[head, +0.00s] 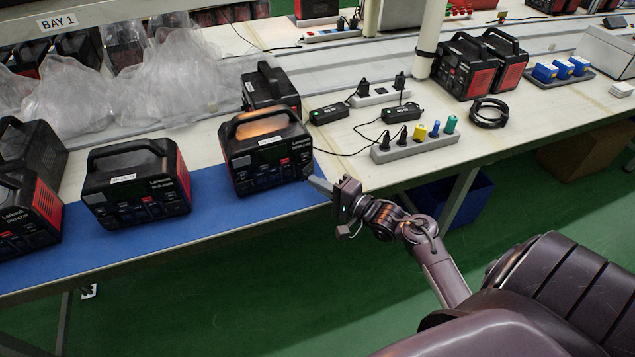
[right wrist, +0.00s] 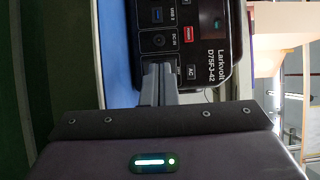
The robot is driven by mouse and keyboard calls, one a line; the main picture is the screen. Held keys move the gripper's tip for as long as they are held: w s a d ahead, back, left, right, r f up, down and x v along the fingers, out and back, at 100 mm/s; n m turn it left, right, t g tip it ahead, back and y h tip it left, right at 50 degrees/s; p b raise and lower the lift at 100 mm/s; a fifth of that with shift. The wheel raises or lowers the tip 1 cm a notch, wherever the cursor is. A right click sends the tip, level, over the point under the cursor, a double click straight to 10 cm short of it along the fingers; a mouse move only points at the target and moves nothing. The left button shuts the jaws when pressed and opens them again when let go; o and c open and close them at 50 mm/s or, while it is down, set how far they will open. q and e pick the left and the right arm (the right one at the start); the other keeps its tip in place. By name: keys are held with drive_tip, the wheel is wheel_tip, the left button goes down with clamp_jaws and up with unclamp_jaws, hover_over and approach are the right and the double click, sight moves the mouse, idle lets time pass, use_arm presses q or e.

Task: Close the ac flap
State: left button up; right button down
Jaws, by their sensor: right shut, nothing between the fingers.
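A black power station (head: 268,132) with a carry handle stands at the right end of the blue mat. Its front panel (right wrist: 213,20) fills the top of the right wrist view, turned on its side, with a red button, ports and an "AC" label (right wrist: 192,72). My right gripper (head: 318,186) is shut and empty at the lower right corner of this front. In the right wrist view its fingertips (right wrist: 158,68) overlap the panel beside the AC label. They hide part of it, so I cannot tell the flap's position or whether they touch it. My left gripper is not in view.
A second power station (head: 136,185) stands to the left on the blue mat (head: 200,222), and another (head: 270,88) stands behind. A power strip (head: 415,147) and cables lie to the right. Open floor (head: 250,300) lies before the bench.

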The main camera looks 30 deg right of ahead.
sight(294, 170)
drive_tip(key=shift+w+a, duration=0.1)
drive_tip(key=shift+w, duration=0.15)
drive_tip(key=shift+a+r+m+h+p, duration=0.15)
drive_tip(key=shift+m+h+p, duration=0.2)
drive_tip(key=shift+p, duration=0.2)
drive_tip(key=shift+w+a+m+t+h+p, duration=0.25)
drive_tip(key=shift+m+h+p, duration=0.3)
drive_tip(key=shift+h+p, duration=0.3)
drive_tip(key=shift+w+a+m+t+h+p, duration=0.1)
drive_tip(key=shift+a+m+t+h+p, duration=0.2)
drive_tip(key=shift+m+h+p, duration=0.35)
drive_tip(key=h+p, duration=0.1)
drive_tip(key=m+h, duration=0.1)
drive_tip(key=h, duration=0.1)
drive_tip(key=shift+w+a+m+p, duration=0.25)
drive_tip(key=shift+w+a+p, duration=0.1)
drive_tip(key=shift+a, duration=0.05)
drive_tip(key=shift+w+a, duration=0.15)
drive_tip(key=shift+w, duration=0.15)
